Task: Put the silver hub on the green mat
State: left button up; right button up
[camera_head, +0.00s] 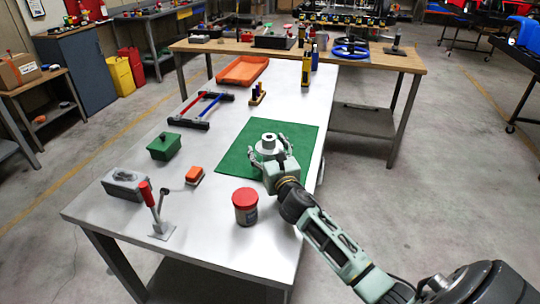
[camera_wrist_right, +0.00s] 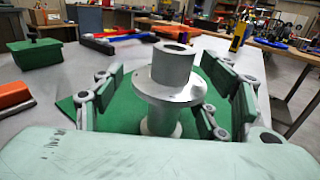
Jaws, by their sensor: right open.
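The silver hub (camera_head: 268,143), a short cylinder with a round flange, stands upright on the green mat (camera_head: 233,165). In the right wrist view the hub (camera_wrist_right: 172,68) is between the spread fingers, and the green mat (camera_wrist_right: 125,116) shows beneath it. My right gripper (camera_head: 267,147) is open around the hub, with a finger on each side. In the right wrist view gaps show between the fingers and the hub. The hub's near lower part is partly hidden by my gripper in the head view. My left gripper is out of view.
A jar with a red lid (camera_head: 245,206) stands close to my right arm. A green box (camera_head: 164,146), an orange block (camera_head: 195,175) and a red-handled lever (camera_head: 155,209) are at the left. An orange tray (camera_head: 243,70) is farther back. The strip between box and mat is mostly clear.

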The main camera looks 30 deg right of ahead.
jog(key=v, duration=1.2)
jog(key=shift+r+b, duration=0.1)
jog(key=shift+b, duration=0.2)
